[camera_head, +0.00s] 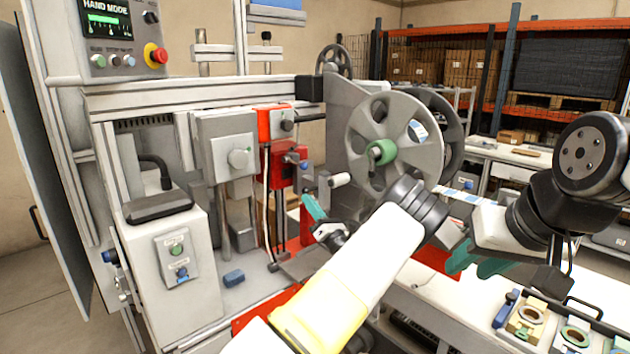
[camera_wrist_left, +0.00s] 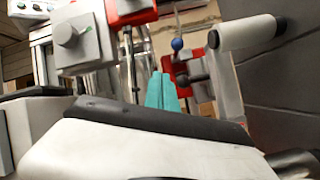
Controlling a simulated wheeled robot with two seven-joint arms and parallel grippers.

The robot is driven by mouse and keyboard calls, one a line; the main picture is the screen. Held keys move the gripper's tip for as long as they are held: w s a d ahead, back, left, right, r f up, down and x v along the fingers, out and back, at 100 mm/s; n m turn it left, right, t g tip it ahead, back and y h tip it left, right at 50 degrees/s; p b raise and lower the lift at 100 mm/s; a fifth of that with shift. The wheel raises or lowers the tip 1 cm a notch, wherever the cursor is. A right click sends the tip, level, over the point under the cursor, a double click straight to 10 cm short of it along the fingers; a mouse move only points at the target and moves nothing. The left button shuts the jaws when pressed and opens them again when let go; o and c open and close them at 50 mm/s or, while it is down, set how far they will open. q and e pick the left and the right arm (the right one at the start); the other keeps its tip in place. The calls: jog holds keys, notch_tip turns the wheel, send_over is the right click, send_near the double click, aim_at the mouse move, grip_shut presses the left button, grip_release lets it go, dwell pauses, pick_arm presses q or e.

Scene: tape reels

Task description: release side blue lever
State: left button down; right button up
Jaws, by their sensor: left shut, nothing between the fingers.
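The blue lever's small blue ball (camera_head: 304,165) sits at the side of a red unit (camera_head: 288,163) on the machine. The ball also shows in the left wrist view (camera_wrist_left: 177,44), above and right of my fingertips. My left gripper (camera_head: 312,206) has its teal fingers shut and empty, pointing up, below the blue ball in the head view. The closed fingers show in the left wrist view (camera_wrist_left: 161,90). I see no contact with the lever. My right gripper (camera_head: 474,260) has its two teal fingers apart and empty, over the white table at right.
A large grey reel (camera_head: 418,140) with a green hub stands right of the lever. A white roller (camera_head: 340,180) juts out near my left gripper. A grey control box (camera_head: 228,145) is left of the red unit. A blue block (camera_head: 233,278) lies on the machine bed.

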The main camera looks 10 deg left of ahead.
pick_arm(q)
jog(key=shift+w+d+f+m+t+h, duration=0.2)
jog(key=shift+w+d+m+t+h, duration=0.05)
jog(key=shift+d+m+t, duration=0.25)
jog(key=shift+w+d+f+m+t+h, duration=0.15)
jog(key=shift+w+d+m+t+h, duration=0.1)
jog(key=shift+d+m+t, duration=0.25)
send_near(296, 163)
jog(key=x, duration=0.3)
jog(key=shift+w+a+f, duration=0.1)
jog(key=shift+w+a, duration=0.05)
jog(key=shift+a, duration=0.35)
